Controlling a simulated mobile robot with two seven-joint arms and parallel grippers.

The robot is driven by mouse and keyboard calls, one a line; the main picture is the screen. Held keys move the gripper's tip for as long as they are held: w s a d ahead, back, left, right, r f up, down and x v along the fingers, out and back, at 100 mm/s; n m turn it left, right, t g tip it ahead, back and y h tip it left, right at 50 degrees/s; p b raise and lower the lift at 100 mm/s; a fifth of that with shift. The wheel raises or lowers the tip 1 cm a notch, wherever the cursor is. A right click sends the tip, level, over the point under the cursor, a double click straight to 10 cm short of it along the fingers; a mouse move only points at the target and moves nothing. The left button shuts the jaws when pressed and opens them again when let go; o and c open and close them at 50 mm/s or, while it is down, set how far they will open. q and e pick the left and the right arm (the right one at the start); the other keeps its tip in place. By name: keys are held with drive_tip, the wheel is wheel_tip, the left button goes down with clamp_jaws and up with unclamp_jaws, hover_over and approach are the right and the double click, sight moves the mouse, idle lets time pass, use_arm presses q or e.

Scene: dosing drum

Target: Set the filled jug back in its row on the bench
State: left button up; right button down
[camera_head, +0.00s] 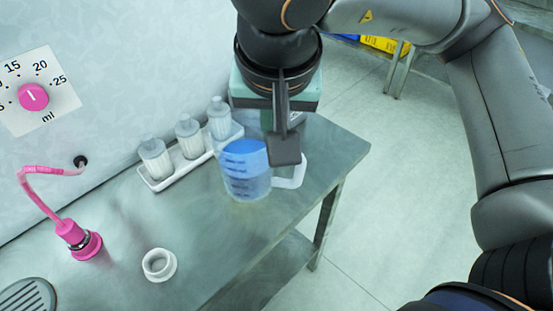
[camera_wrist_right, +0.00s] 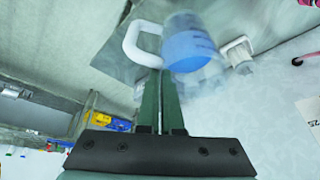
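The jug (camera_head: 244,178) is clear with blue contents and a white handle (camera_head: 292,181). It is upright over the bench, beside the right end of a white tray; I cannot tell whether its base touches the bench. My right gripper (camera_head: 285,150) comes down from above, its fingers close together at the handle and hiding part of it. In the right wrist view the fingertips (camera_wrist_right: 158,72) meet the handle (camera_wrist_right: 131,42), with the jug (camera_wrist_right: 188,48) just beyond. My left gripper is not in view.
The white tray (camera_head: 160,184) holds several capped bottles (camera_head: 188,136) along the wall. A white ring (camera_head: 159,265), a pink nozzle (camera_head: 78,238) with hose, and a drain grate (camera_head: 27,297) are at the left. A pink dial (camera_head: 33,96) is on the wall. The bench front is clear.

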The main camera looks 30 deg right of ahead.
drive_tip(key=w+d+f+b, duration=0.1)
drive_tip(key=w+d+f, duration=0.7)
drive_tip(key=f, duration=0.5)
drive_tip(key=d, duration=0.2)
drive_tip(key=shift+d+b, duration=0.3)
drive_tip(key=shift+b, duration=0.05)
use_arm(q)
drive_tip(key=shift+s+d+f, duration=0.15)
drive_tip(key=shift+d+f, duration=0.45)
use_arm(e)
drive_tip(key=c, duration=1.1)
unclamp_jaws()
drive_tip(key=shift+s, duration=0.1)
use_arm(q)
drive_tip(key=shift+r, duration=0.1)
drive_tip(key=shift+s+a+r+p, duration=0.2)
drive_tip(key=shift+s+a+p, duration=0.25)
drive_tip(key=shift+p, duration=0.35)
use_arm(e)
drive_tip(key=v, duration=1.2)
drive_tip(key=shift+r, duration=0.1)
